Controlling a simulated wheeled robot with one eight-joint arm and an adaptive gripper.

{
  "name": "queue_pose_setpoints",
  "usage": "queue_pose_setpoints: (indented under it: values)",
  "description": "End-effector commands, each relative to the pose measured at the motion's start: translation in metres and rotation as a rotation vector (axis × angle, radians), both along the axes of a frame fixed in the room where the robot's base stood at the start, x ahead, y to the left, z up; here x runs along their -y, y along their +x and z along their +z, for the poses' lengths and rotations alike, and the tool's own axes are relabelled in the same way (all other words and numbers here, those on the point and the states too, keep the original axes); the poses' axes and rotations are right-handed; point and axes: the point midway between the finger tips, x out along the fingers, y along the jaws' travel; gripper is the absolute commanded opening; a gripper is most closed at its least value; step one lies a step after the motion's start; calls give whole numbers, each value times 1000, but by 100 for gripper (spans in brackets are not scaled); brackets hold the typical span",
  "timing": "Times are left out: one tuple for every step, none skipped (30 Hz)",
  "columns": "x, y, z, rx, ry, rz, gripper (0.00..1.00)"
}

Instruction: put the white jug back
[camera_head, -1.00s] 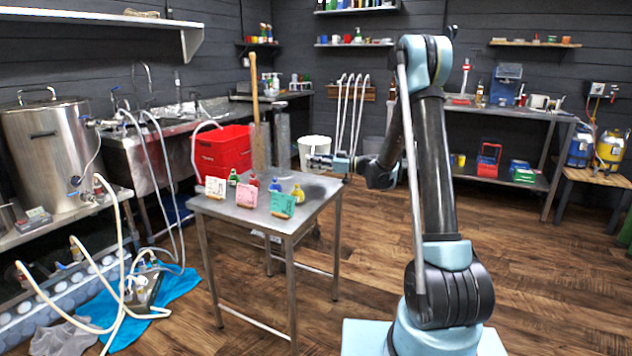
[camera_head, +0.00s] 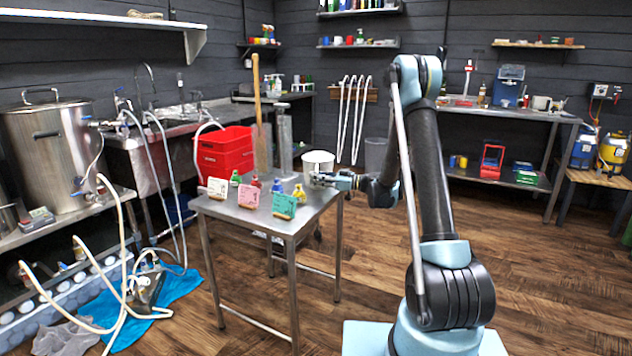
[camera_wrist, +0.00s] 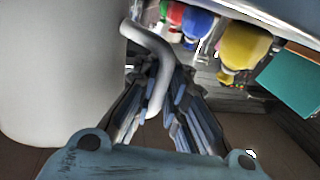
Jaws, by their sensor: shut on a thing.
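The white jug (camera_head: 318,160) is at the far right part of the small metal table (camera_head: 245,219). My gripper (camera_head: 322,179) is at the jug's right front side. In the wrist view the jug's white wall (camera_wrist: 55,70) fills the left side, and its curved handle (camera_wrist: 160,62) runs between the fingers. My gripper (camera_wrist: 165,112) is shut on this handle. The jug looks about upright. I cannot tell whether its base touches the table or hangs just above it.
Small bottles, including a yellow one (camera_head: 299,193), stand on the table with coloured cards (camera_head: 284,206) in front. A shelved bench (camera_head: 500,112) stands at back right. Open floor lies right of the table.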

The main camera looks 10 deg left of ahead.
Motion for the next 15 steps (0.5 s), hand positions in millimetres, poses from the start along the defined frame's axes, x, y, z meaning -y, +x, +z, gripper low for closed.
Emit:
queue_pose_setpoints:
  values:
    - [0,0,0,0,1,0,0]
    - [0,0,0,0,1,0,0]
    - [0,0,-1,0,0,0,13]
    - [0,0,-1,0,0,0,20]
    - [0,0,-1,0,0,0,27]
    - [0,0,-1,0,0,0,32]
    - [0,0,-1,0,0,0,32]
    - [0,0,0,0,0,0,32]
    - [0,0,-1,0,0,0,32]
    - [0,0,-1,0,0,0,32]
    - [0,0,-1,0,0,0,32]
    - [0,0,0,0,0,0,32]
    - [0,0,0,0,0,0,32]
    - [0,0,0,0,0,0,32]
    - [0,0,0,0,0,0,32]
